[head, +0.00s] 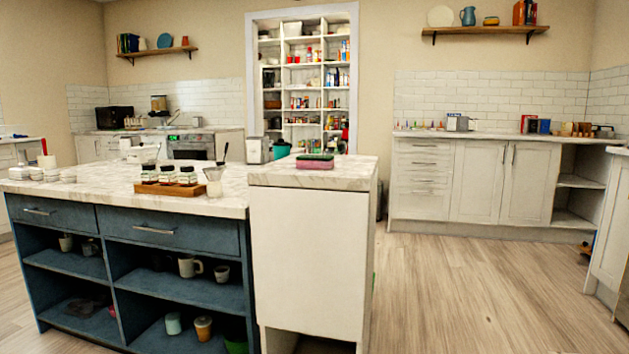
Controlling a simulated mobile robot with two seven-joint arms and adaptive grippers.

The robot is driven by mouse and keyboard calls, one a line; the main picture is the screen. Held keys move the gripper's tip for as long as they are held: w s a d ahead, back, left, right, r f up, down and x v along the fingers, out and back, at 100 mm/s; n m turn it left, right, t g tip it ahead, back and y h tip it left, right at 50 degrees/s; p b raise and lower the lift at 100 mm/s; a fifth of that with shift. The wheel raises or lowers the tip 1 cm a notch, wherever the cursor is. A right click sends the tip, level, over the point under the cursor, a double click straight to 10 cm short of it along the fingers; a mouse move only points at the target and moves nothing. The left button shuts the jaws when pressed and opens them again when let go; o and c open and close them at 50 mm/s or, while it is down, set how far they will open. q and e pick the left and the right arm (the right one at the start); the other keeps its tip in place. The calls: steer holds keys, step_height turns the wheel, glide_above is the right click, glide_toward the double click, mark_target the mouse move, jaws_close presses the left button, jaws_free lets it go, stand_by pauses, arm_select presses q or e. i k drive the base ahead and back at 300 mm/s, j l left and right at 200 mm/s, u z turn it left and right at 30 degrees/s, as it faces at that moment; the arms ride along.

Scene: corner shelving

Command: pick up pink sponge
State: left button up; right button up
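The pink sponge (315,165) lies flat on the raised marble top (270,179) of the white cabinet at the right end of the island. Its lower part is pink and its upper face looks dark with some green. Nothing touches it from above. Neither of my grippers shows in the head view.
The blue island (158,236) with a marble counter stands left of the white cabinet (308,260). A wooden tray with jars (168,189) sits on it. A teal bowl (281,150) shows behind the sponge. The wooden floor (480,290) to the right is clear.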

mark_target(309, 162)
steer(key=i+l+u, duration=0.6)
steer(key=l, duration=0.25)
steer(key=i+l+u, duration=0.1)
steer(key=l+u, duration=0.15)
steer(key=l, duration=0.2)
steer(key=i+l+u, duration=0.15)
steer(key=l+u, duration=0.15)
steer(key=l, duration=0.25)
steer(key=i+l+u, duration=0.1)
steer(key=l+u, duration=0.2)
steer(key=l, duration=0.2)
steer(key=l+u, duration=0.3)
steer(key=l, duration=0.3)
